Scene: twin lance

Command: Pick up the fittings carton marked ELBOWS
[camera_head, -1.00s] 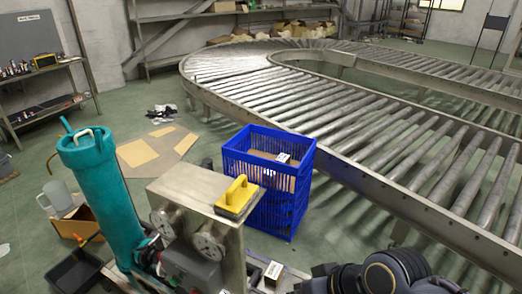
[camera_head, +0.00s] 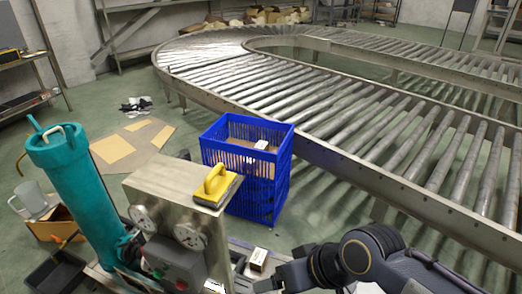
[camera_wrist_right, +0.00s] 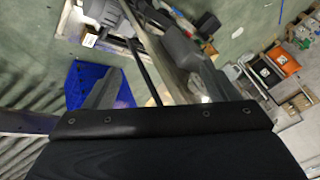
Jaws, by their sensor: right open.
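A small carton with a pale printed top (camera_head: 258,259) sits low beside the grey machine, in front of the blue crate; its lettering is too small to read. A small pale box in the wrist view (camera_wrist_right: 89,40) may be the same carton. Another small white-marked item (camera_head: 261,145) shows in the blue crate (camera_head: 257,208), its marking also unreadable. I cannot tell which is marked ELBOWS. My right arm reaches in from the lower right in the head view, close to the carton. In the right wrist view my right gripper (camera_wrist_right: 150,88) is open, with nothing between its fingers. My left gripper is out of view.
A teal cylinder (camera_head: 75,190) and a metal box with a yellow-handled float (camera_head: 217,187) stand left of the carton. The roller conveyor (camera_head: 340,120) curves behind and right of the crate. Flat cardboard (camera_head: 130,147) lies on the floor at left.

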